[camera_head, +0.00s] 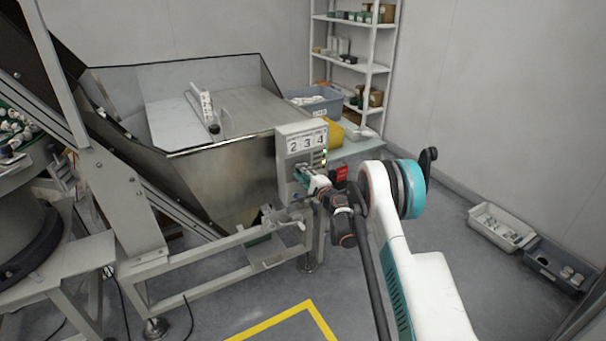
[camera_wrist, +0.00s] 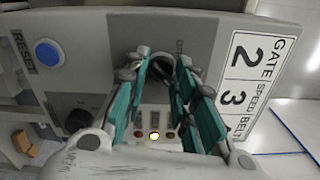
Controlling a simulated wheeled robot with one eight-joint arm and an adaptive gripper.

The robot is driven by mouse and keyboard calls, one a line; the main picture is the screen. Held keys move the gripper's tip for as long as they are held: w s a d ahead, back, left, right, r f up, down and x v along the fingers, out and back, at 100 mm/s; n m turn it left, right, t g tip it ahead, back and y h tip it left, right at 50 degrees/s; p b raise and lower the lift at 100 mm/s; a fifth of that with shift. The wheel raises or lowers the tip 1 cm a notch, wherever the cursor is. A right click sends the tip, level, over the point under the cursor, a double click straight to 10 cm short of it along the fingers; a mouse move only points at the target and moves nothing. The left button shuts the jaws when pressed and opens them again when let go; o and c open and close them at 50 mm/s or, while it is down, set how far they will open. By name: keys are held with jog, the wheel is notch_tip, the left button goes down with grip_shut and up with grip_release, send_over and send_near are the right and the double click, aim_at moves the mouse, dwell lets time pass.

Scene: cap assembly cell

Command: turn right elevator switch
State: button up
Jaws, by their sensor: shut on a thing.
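The control box (camera_head: 289,150) with the label 2 3 4 is mounted at the right end of the steel hopper. In the wrist view its face (camera_wrist: 215,25) appears turned sideways. My gripper (camera_head: 305,174) is at the box's face. In the wrist view my gripper's teal-padded fingers (camera_wrist: 163,72) are on either side of a dark rotary switch (camera_wrist: 160,64), which they partly hide. A second black rotary knob (camera_wrist: 80,121) sits nearer the blue reset button (camera_wrist: 47,52) and is clear of the fingers. I cannot read the switch's exact angle.
Small indicator lights (camera_wrist: 154,135) show between the fingers. The steel hopper (camera_head: 205,175) and its frame stand left of my arm. A shelf rack (camera_head: 370,75) stands behind. Grey bins (camera_head: 500,228) lie along the right wall. The floor between my arm and the bins is clear.

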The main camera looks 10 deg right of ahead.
dwell(0.5)
jog(key=o, duration=1)
jog(key=shift+o, duration=0.2)
jog(key=v, duration=1.2)
jog(key=shift+r, duration=0.1)
